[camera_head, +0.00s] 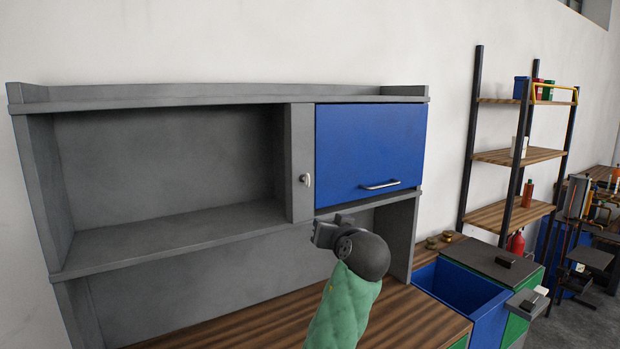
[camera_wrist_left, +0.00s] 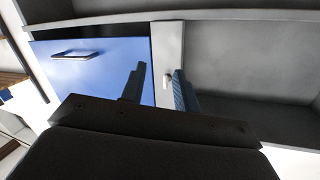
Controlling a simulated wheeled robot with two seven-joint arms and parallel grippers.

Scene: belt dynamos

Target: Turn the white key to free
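The white key (camera_head: 307,180) is small and sits on the grey upright panel (camera_head: 301,150) between the open shelf and the blue door. In the head view it looks roughly upright; its exact turn is too small to tell. In the left wrist view, which is upside down, the key (camera_wrist_left: 167,80) shows between the two fingers, nearer the right-hand one. My left gripper (camera_head: 325,230) is below and slightly right of the key in the head view. In the left wrist view my left gripper (camera_wrist_left: 158,82) is open, and no contact with the key is clear. My right gripper is not in view.
The blue door (camera_head: 370,145) with its metal handle (camera_head: 380,185) is shut, right of the panel. An empty grey shelf bay (camera_head: 165,165) lies to the left. Below is a bare wooden worktop (camera_head: 400,315). A blue bin (camera_head: 460,290) and a rack (camera_head: 515,157) stand farther right.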

